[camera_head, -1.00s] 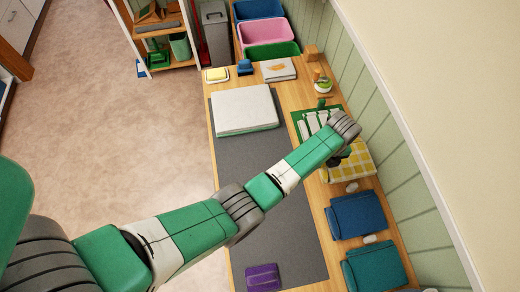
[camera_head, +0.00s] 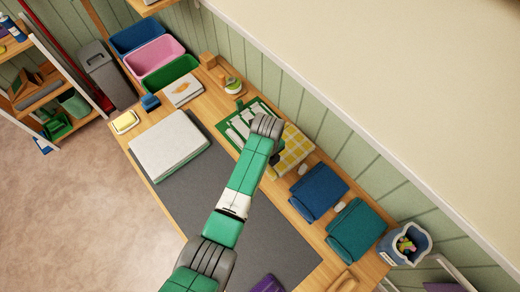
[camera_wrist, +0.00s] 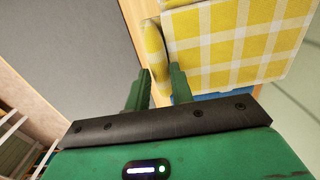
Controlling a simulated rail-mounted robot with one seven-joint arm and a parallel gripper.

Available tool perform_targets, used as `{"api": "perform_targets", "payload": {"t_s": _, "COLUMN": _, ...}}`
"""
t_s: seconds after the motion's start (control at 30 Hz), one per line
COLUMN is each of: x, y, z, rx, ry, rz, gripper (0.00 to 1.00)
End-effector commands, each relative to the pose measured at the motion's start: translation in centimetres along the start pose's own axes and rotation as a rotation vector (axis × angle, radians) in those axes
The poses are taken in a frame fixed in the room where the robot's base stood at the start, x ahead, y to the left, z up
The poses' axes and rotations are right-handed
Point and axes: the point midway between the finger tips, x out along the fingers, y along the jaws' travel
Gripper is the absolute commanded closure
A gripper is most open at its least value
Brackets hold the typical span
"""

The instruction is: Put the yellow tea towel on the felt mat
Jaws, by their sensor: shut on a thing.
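The yellow tea towel (camera_head: 294,150), checked with white and folded, lies at the wall side of the wooden counter, partly hidden by my arm. In the wrist view the towel (camera_wrist: 235,40) fills the top right. My gripper (camera_wrist: 160,88) has its green fingers on either side of a narrow folded edge of the towel and is shut on it. In the head view the fingertips are mostly hidden behind my wrist. The grey felt mat (camera_head: 265,225) covers the middle of the counter; it also shows at the left of the wrist view (camera_wrist: 75,45).
A white folded stack (camera_head: 170,145) lies on the mat's far end and a purple cloth (camera_head: 268,284) at its near end. Blue (camera_head: 318,191) and teal (camera_head: 356,230) folded towels lie nearer. The mat's middle is clear.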

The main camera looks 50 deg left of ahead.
Motion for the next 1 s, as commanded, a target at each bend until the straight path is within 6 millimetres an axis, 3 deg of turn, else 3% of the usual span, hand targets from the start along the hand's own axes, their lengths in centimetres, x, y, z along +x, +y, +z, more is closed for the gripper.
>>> {"api": "perform_targets", "payload": {"t_s": 1.0, "x": -0.3, "y": 14.3, "z": 2.8, "rx": -0.005, "ry": 0.001, "rz": 0.000, "gripper": 1.00}}
